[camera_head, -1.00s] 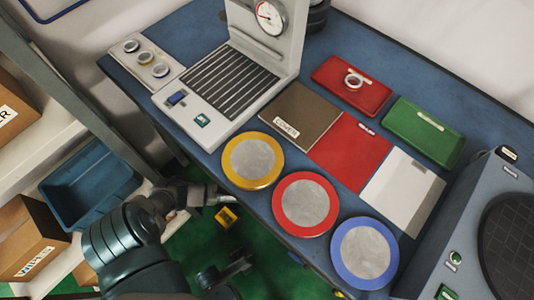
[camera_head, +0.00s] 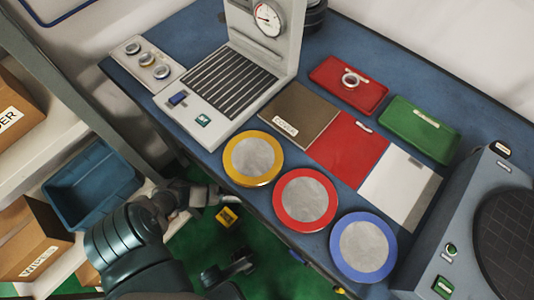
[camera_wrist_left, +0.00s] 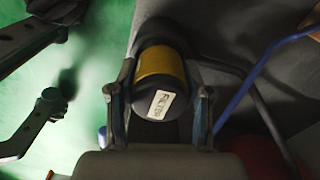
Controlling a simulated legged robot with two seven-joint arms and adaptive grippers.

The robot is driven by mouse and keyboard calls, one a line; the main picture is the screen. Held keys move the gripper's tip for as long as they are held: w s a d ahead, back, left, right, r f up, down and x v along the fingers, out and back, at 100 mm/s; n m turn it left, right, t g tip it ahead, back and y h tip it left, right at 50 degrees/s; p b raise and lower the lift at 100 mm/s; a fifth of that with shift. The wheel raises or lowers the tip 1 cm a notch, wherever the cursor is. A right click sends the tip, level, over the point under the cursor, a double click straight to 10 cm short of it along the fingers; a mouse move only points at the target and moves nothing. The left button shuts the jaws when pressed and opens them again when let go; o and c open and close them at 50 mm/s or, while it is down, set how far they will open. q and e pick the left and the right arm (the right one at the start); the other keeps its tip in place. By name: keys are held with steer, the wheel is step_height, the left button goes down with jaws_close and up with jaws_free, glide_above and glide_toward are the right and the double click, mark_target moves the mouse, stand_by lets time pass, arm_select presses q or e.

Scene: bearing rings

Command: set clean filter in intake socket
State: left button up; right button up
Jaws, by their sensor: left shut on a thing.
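In the left wrist view my left gripper (camera_wrist_left: 160,115) is shut on a dark cylindrical filter (camera_wrist_left: 162,78) with a yellow band. A white label reading FILTER is on its dark end, which faces the camera. In the head view my left gripper (camera_head: 208,196) is low at the left, beside the front edge of the blue bench (camera_head: 225,200); the filter cannot be made out clearly there. No intake socket can be identified with certainty.
Yellow, red and blue rimmed discs (camera_head: 253,158) line the bench's front edge. A grey gauge machine (camera_head: 215,90) stands behind. Red (camera_head: 325,85) and green trays (camera_head: 420,130) lie at the back. A grey unit with a round dark grille (camera_head: 508,225) stands right. A blue bin (camera_head: 92,185) is on the left shelf.

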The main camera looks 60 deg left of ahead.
arm_select(q)
steer(key=shift+f, duration=0.1)
stand_by(0.3)
steer(key=shift+f+b, duration=0.3)
steer(key=shift+f, duration=0.1)
steer(key=o, duration=0.9)
